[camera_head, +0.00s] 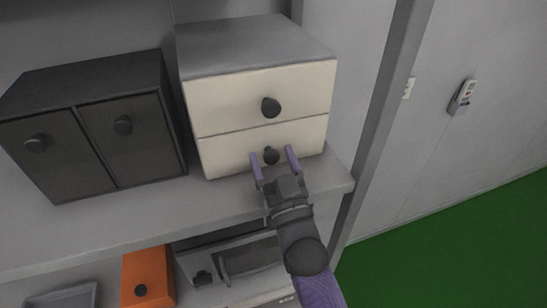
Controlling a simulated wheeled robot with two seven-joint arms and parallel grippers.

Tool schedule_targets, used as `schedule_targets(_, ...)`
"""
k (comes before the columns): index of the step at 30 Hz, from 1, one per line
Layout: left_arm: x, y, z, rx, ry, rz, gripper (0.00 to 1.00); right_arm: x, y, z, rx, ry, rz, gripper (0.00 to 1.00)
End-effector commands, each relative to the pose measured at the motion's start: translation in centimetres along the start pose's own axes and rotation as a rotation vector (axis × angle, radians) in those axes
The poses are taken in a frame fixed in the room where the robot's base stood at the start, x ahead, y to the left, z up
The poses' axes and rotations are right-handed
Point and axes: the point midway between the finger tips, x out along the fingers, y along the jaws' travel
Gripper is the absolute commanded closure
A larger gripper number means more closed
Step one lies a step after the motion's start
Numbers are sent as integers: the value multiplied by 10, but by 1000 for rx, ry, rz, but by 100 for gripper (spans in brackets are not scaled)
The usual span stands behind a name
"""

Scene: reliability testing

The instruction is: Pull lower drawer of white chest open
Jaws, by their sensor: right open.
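The white chest (228,98) stands on a grey shelf, with a grey top and two cream drawers. The upper drawer has a dark round knob (270,107). The lower drawer (226,155) looks shut and has a smaller dark knob (271,155). My right gripper (273,160) is in front of the lower drawer, with its two purple fingers apart on either side of the lower knob. I cannot tell whether the fingers touch the knob or the drawer front. My left gripper is not in view.
A black cabinet (85,70) with two doors and knobs stands left of the chest. The shelf edge (130,236) runs below. An orange box (150,268) and a grey tray (65,297) sit on the lower level. A post (385,110) rises at the right.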

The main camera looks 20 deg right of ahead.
Motion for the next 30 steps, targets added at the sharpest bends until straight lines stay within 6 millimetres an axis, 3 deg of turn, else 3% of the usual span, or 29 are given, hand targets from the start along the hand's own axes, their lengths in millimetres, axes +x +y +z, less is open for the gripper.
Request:
schedule_targets(2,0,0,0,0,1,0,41,0,0,0,0,0,0,27)
schedule_targets(12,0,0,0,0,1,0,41,0,0,0,0,0,0,99)
schedule_targets(30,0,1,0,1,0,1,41,0,0,0,0,0,0,100)
